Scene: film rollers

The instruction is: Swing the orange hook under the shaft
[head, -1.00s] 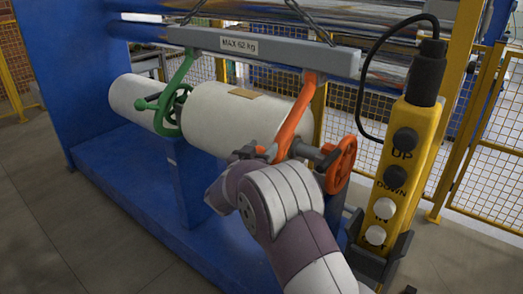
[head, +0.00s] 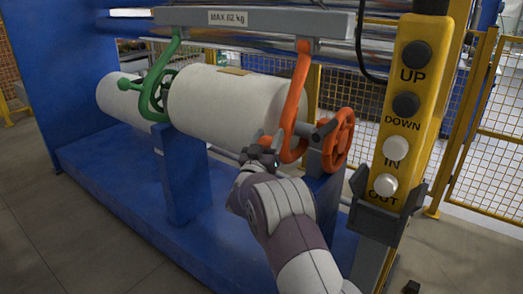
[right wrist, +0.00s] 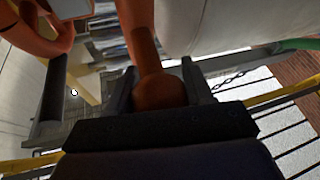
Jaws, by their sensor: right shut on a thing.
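The orange hook (head: 292,100) hangs from the right end of the grey lifting bar (head: 250,18). Its curved lower end is beside the dark shaft (head: 325,129) at the right end of the white roll (head: 238,105). I cannot tell whether it cups the shaft from below. My right gripper (head: 266,147) is shut on the hook's rounded knob, which shows between the fingers (right wrist: 160,88) in the right wrist view (right wrist: 163,92). The green hook (head: 150,85) at the roll's left end curves down around the shaft there. My left gripper is not in view.
An orange handwheel (head: 338,138) stands just right of the hook. A yellow button pendant (head: 412,110) stands close at the right. The blue frame (head: 180,180) lies below the roll, and yellow mesh fencing (head: 500,130) is behind.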

